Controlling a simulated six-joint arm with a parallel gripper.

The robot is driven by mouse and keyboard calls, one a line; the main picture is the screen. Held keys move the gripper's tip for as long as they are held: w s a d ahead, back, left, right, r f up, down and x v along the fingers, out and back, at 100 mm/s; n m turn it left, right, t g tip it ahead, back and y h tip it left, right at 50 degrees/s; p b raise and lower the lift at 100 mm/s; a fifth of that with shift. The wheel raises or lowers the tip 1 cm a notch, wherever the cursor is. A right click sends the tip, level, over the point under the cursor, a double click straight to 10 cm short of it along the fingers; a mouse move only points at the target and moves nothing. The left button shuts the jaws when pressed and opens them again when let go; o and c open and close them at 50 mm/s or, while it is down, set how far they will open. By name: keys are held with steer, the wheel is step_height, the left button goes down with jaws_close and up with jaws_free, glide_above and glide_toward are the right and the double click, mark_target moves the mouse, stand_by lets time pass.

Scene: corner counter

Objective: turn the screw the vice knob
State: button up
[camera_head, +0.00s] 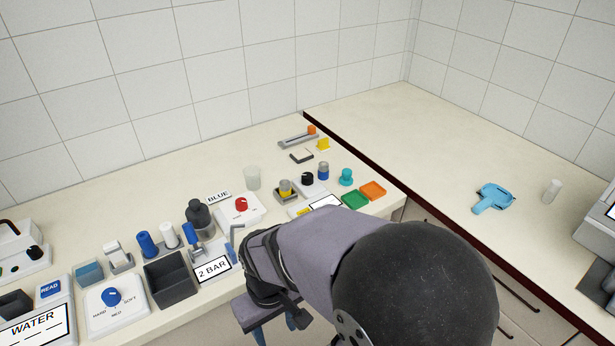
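I cannot make out for certain which part is the vice knob. A small grey rail with an orange block (311,130) lies at the back of the counter and looks vice-like. A black round knob (307,178) sits on a white base nearer the middle. A blue knob (111,296) on a white plate marked HARD, MED and SOFT is at the front left. My arm reaches in from the lower right and hides part of the counter's front. My gripper (272,322) seems to be below the wrist, apart from these knobs; its fingers are not clear.
A red knob (241,204) on a white box, a dark bottle (199,217), a dark open bin (171,280) and a clear cup (252,177) crowd the counter. Green (355,199) and orange (373,190) trays lie right. The right-hand counter is mostly clear around a blue tool (492,197).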

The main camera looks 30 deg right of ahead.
mark_target(308, 175)
steer(key=shift+n+t+y, duration=0.3)
steer(key=shift+n+t, duration=0.4)
steer(key=shift+t, duration=0.1)
steer(key=w+d+r, duration=0.3)
steer(key=w+d, duration=0.2)
steer(key=w, duration=0.1)
steer(key=w+d+r+p, duration=0.1)
steer(key=w+d+r, duration=0.2)
steer(key=w, duration=0.3)
steer(key=w+d+r+p, duration=0.1)
steer(key=w+d+r, duration=0.2)
steer(key=w+d, duration=0.3)
steer(key=shift+w+d+r, duration=0.3)
steer(key=shift+w, duration=0.05)
steer(key=w+d+r+t, duration=0.1)
steer(key=w+d+r, duration=0.15)
steer(key=d, duration=0.25)
steer(key=w+d+r+n+t+p, duration=0.1)
steer(key=w+d, duration=0.2)
steer(key=d, duration=0.1)
steer(key=w+d+r+t, duration=0.1)
steer(key=w+d+r, duration=0.15)
steer(key=d, duration=0.25)
steer(key=shift+p+x, duration=0.95)
steer(key=shift+x, duration=3.15)
steer(key=shift+s+a, duration=0.1)
steer(key=shift+a, duration=0.05)
steer(key=c, duration=1.1)
